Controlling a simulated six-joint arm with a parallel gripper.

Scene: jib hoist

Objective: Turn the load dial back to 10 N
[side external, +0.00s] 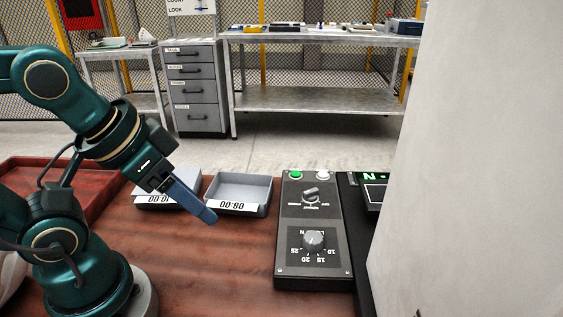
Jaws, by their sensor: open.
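The load dial (313,241) is a round grey knob on the lower part of a dark control box (284,262). Marks of 10, 15, 20 and 25 run around it, with 10 at its right and 25 at its left. I cannot tell clearly which mark it points at. My gripper (208,215) has blue fingers and is open and empty. It hangs above the table, left of the control box and apart from the dial. From this side the fingers overlap, so the gap between them is hidden.
The box also carries a lever switch (311,193), a green button (296,175) and a white button (322,175). Two grey labelled trays (232,208) (152,203) stand left of it. A large pale panel (480,170) blocks the right side. Bare table lies in front.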

